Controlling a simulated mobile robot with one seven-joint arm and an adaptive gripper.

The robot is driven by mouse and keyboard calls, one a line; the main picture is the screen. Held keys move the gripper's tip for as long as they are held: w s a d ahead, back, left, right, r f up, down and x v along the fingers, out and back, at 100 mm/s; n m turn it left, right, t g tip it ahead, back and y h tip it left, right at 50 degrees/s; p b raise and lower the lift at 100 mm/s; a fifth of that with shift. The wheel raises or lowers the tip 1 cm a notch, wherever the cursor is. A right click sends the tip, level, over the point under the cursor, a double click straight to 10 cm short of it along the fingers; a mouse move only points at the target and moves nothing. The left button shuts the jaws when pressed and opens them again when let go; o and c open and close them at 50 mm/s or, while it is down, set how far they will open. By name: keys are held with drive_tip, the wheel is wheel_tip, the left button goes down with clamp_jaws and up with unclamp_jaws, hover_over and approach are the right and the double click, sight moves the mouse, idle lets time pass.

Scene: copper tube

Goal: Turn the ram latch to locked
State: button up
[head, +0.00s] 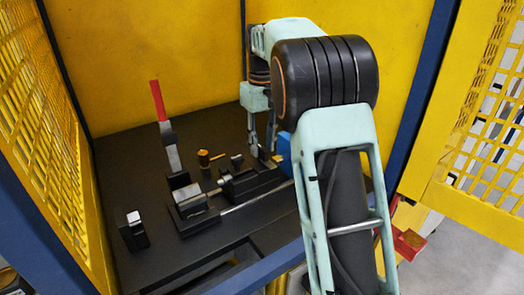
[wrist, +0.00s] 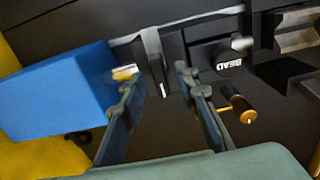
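My gripper (wrist: 155,76) points down at the black fixture in the wrist view, its two fingers apart. A thin dark upright piece with a white mark (wrist: 155,58) shows in the gap between the fingertips; I cannot tell whether they touch it, or whether it is the ram latch. A black round part lettered BEAD (wrist: 228,60) lies right of the fingers. A black handle with an orange end (wrist: 240,106) is beside the right finger; it also shows in the head view (head: 206,158). In the head view my arm partly hides the fixture's right end.
A blue block (wrist: 55,92) stands close left of the fingers. A tall lever with a red grip (head: 158,102) rises at the left of the dark bench (head: 110,165). A small black stand (head: 133,234) is at front left. Yellow walls and mesh panels enclose the bench.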

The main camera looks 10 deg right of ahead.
drive_tip(key=shift+f, duration=0.8)
drive_tip(key=shift+c, duration=0.6)
clamp_jaws()
